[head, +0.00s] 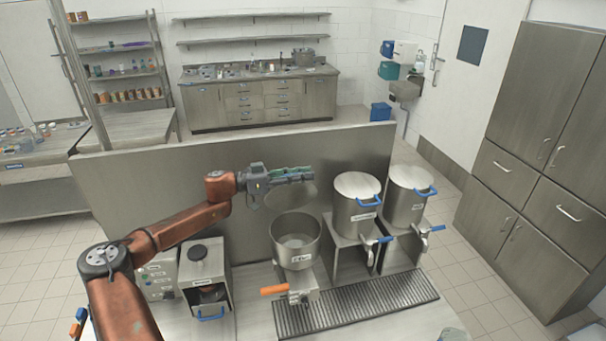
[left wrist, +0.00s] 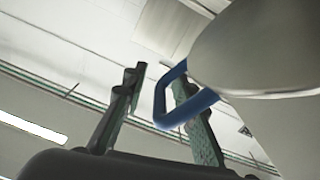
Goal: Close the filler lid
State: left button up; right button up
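The filler (head: 296,243) is an open steel pot in the middle of the counter, with an orange-handled tap below its front. Its lid (head: 298,195) stands raised above and behind the pot, partly hidden by my left gripper. In the left wrist view the round grey lid (left wrist: 272,55) fills the upper right, with its blue loop handle (left wrist: 160,100) in front of the right finger. My left gripper (head: 310,173) is at the raised lid, above the pot; its fingers show apart in the left wrist view (left wrist: 158,85), with a gap between the handle and the left finger. My right gripper is not in view.
Two closed steel dispensers (head: 356,205) (head: 408,195) with blue handles stand on raised stands to the right. A drip grate (head: 355,303) lies in front. A coffee machine (head: 203,270) stands at the left, under my arm. A steel panel (head: 190,175) rises behind the counter.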

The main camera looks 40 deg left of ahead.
pick_arm(q)
jog(key=shift+c, duration=0.3)
grip_shut()
dwell(0.3)
